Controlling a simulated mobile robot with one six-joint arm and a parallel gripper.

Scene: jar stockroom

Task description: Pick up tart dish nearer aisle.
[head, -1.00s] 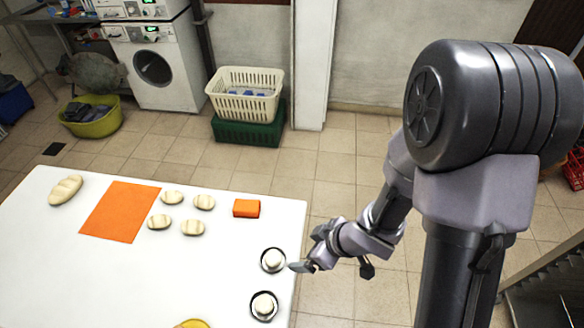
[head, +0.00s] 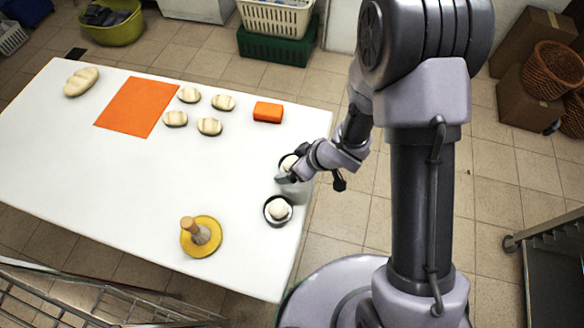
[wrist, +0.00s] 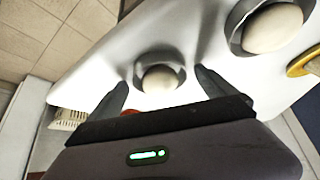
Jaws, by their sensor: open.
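Two small dark round dishes, each holding a pale round lump, sit near the table's right edge. The farther dish (head: 282,160) is partly hidden behind my gripper (head: 284,178) in the head view. The nearer dish (head: 267,214) is in clear view below it. In the wrist view, my gripper (wrist: 161,80) is open, with one dish (wrist: 179,69) showing between its fingertips. I cannot tell whether the fingers touch it. The other dish (wrist: 236,38) is at the upper right of the wrist view, outside the fingers.
The white table (head: 120,180) also bears a yellow plate (head: 214,246) with a wooden-handled item, an orange block (head: 268,112), an orange mat (head: 135,106) and several pale rolls (head: 176,118). A wire rack (head: 90,300) stands at the near left. Open floor lies right of the table.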

